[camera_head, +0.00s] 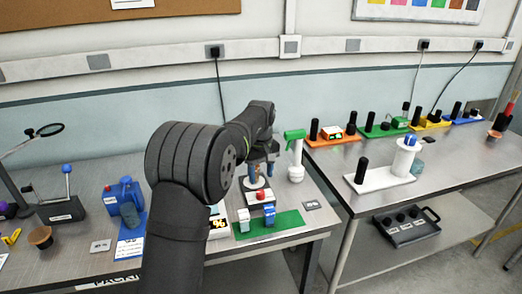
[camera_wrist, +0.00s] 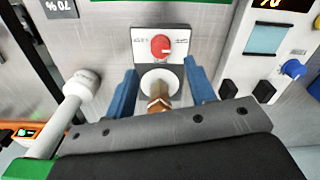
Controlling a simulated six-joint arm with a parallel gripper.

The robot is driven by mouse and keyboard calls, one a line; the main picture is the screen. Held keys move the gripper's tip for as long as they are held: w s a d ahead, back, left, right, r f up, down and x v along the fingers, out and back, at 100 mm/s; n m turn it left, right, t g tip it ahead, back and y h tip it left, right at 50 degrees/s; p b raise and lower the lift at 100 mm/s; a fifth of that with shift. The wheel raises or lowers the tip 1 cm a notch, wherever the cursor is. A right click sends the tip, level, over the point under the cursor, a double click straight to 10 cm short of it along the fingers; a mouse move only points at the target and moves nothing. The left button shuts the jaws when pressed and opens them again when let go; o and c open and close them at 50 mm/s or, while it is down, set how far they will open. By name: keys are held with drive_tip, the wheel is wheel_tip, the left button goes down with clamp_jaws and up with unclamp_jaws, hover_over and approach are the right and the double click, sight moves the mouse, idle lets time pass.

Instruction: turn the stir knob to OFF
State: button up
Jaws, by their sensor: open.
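In the head view a small red knob (camera_head: 261,195) shows on a pale unit below my gripper (camera_head: 262,172). In the wrist view my gripper (camera_wrist: 161,82) is open, its blue fingers on either side of a white disc (camera_wrist: 160,78) with a brown piece in front. The fingers appear apart from the knob.
A green-headed bottle (camera_head: 295,155) stands right of my gripper. A green mat (camera_head: 285,222) with small blue-and-white containers lies in front. A display unit (camera_head: 218,222) is close by on the left. In the wrist view a white bottle (camera_wrist: 82,84) is left, and a device with a blue knob (camera_wrist: 292,68) right.

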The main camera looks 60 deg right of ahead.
sight(261, 192)
wheel_tip(261, 192, up, 10)
idle(0.3)
idle(0.5)
wheel_tip(261, 192, down, 17)
drive_tip(key=shift+f, duration=0.15)
idle(0.5)
